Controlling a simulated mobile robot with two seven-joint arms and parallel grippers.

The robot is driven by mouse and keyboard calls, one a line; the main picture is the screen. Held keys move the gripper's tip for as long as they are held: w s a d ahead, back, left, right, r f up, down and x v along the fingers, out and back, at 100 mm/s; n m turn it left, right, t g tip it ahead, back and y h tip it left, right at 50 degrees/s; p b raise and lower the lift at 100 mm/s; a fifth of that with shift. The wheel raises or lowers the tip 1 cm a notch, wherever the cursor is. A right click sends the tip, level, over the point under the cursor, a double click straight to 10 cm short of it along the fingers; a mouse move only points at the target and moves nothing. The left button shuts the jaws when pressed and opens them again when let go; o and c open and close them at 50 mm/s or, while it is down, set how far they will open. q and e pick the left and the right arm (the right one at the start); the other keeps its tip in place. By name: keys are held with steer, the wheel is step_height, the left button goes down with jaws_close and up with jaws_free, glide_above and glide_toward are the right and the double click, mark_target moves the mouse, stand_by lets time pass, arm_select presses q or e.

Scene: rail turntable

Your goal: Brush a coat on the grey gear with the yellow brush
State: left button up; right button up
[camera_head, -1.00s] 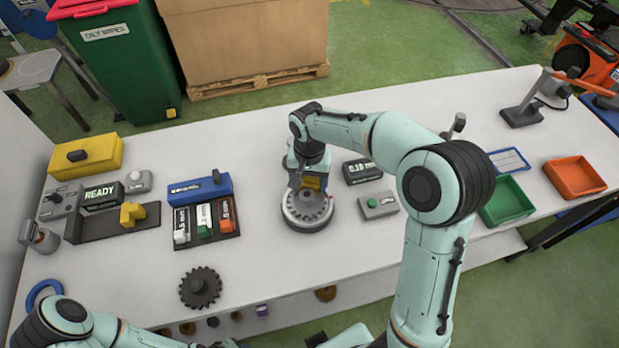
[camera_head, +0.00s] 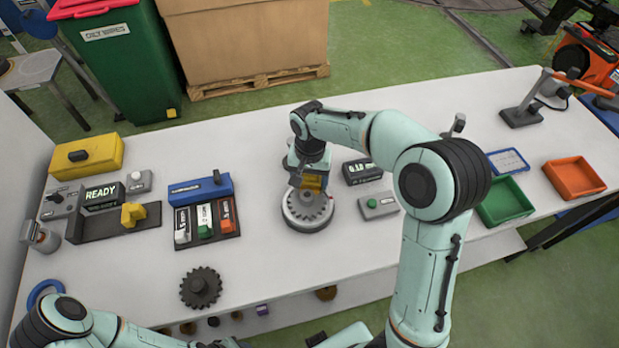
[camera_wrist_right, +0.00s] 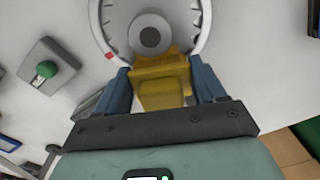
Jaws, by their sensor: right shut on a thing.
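The grey gear (camera_head: 303,222) lies flat on a round white-rimmed turntable (camera_head: 289,221) in the middle of the table. In the right wrist view the gear (camera_wrist_right: 122,32) shows at the top, with a round grey hub (camera_wrist_right: 149,36). My right gripper (camera_head: 311,178) is above the gear's back part, shut on the yellow brush (camera_head: 313,183). In the wrist view the brush (camera_wrist_right: 160,88) sits between the two blue-grey fingers and reaches over the gear's near side. Whether its bristles touch the gear is hidden. My left arm shows at the bottom left; its gripper is out of view.
A dark loose gear (camera_head: 200,288) lies at the front left. A rack (camera_head: 207,222) of labelled items and a blue box (camera_head: 200,188) stand left of the turntable. A grey box with a green button (camera_head: 378,205) and a display (camera_head: 362,172) stand close on its right.

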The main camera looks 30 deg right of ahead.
arm_select(q)
steer(key=shift+s+f, duration=0.3)
arm_select(e)
steer(key=shift+s+a, duration=0.3)
steer(key=shift+s, duration=0.15)
arm_select(q)
steer(key=shift+w+r, duration=0.15)
steer(key=shift+r, duration=0.05)
arm_select(e)
steer(key=shift+w+d, duration=0.15)
steer(key=shift+w, duration=0.1)
arm_select(q)
steer(key=shift+w+r, duration=0.1)
steer(key=shift+w, duration=0.05)
arm_select(e)
steer(key=shift+w+d, duration=0.15)
steer(key=shift+w, duration=0.05)
steer(key=shift+r+p, duration=0.45)
steer(key=shift+r, duration=0.5)
steer(key=shift+r+p, duration=1.15)
steer(key=shift+r, duration=1.45)
arm_select(q)
steer(key=w+r, duration=0.4)
steer(key=shift+w+t, duration=0.25)
steer(key=shift+t, duration=0.05)
steer(key=shift+s, duration=0.1)
steer(key=shift+s, duration=0.1)
arm_select(e)
steer(key=shift+f, duration=0.1)
